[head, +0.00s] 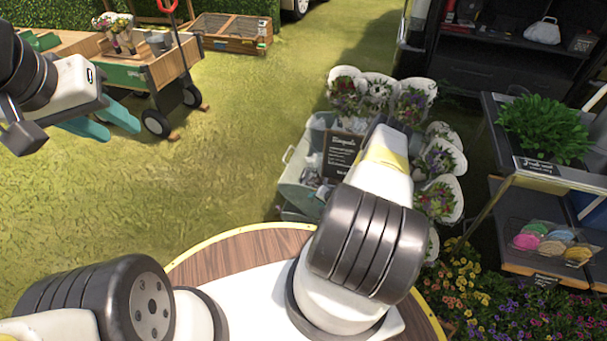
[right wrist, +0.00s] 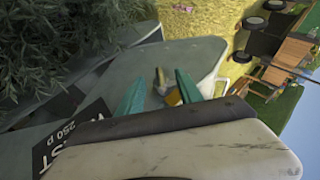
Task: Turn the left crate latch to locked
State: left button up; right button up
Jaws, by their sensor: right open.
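In the right wrist view, a small latch-like piece (right wrist: 159,77) with a dull brass handle stands on a grey-green crate face (right wrist: 200,58). An orange-yellow part (right wrist: 173,98) sits just below it. My right gripper (right wrist: 160,73) is open, its teal fingers on either side of the handle in the picture. I cannot tell whether they touch it. In the head view my right forearm hides this gripper and the latch; a grey-green crate (head: 296,188) shows beside the arm. My left gripper (head: 106,124) is open and empty, over the grass at the left.
White buckets of flowers (head: 437,195) stand close right of my right arm. A dark sign (head: 342,152) is beside it. A black price sign (right wrist: 65,135) and leafy plant (right wrist: 60,45) are near the right wrist. A wooden wagon (head: 160,70) stands behind the left gripper. Grass between is free.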

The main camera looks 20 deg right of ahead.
jog(key=shift+w+a+f, duration=0.1)
jog(key=shift+w+f, duration=0.25)
jog(key=shift+f, duration=0.1)
grip_shut()
